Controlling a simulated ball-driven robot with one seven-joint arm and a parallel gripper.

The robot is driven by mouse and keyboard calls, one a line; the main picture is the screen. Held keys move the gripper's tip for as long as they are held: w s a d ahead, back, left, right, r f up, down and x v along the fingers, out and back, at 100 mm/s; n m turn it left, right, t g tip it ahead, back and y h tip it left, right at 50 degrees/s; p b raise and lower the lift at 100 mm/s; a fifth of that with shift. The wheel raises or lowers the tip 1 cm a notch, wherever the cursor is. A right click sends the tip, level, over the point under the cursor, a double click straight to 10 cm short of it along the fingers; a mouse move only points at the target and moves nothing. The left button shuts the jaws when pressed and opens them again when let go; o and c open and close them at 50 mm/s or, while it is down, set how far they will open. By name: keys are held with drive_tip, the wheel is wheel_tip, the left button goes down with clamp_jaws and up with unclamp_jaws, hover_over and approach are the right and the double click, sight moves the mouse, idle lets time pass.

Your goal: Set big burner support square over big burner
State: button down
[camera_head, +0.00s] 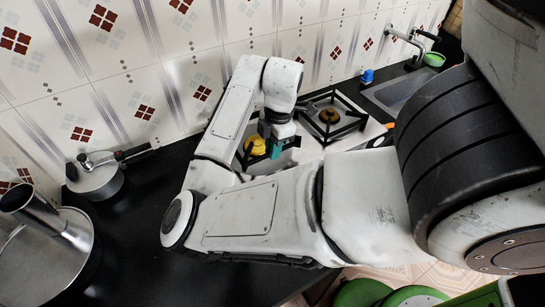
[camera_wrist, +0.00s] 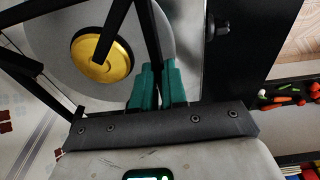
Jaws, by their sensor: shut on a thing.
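The big burner is a yellow brass disc with a dark rim (camera_wrist: 84,62), set in a round grey plate; it also shows in the head view (camera_head: 257,143). The big burner support is a black bar frame (camera_wrist: 150,32) above it in the wrist view. One bar crosses over the burner and ends near its middle. My gripper (camera_wrist: 158,84) has teal fingertips and is shut on a side bar of this support. In the head view my gripper (camera_head: 274,148) is just right of the burner, and my arm hides much of the support. I cannot tell whether the support rests on the stove.
A second burner (camera_head: 330,116) with its black support (camera_head: 345,101) is to the right, near a sink (camera_head: 397,91). A blue item (camera_head: 367,76) stands behind. A lidded pan (camera_head: 97,178) and a large metal pot (camera_head: 75,265) occupy the left counter. A tiled wall backs the stove.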

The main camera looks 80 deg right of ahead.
drive_tip(key=shift+w+f, duration=0.1)
drive_tip(key=shift+f, duration=1.55)
drive_tip(key=shift+f, duration=0.1)
drive_tip(key=c, duration=1.2)
unclamp_jaws()
drive_tip(key=shift+o, duration=0.2)
drive_tip(key=r, duration=0.4)
drive_tip(key=s+r+p, duration=0.1)
drive_tip(key=r, duration=0.3)
drive_tip(key=d+r+p, duration=0.1)
drive_tip(key=r, duration=0.3)
drive_tip(key=shift+s, duration=0.15)
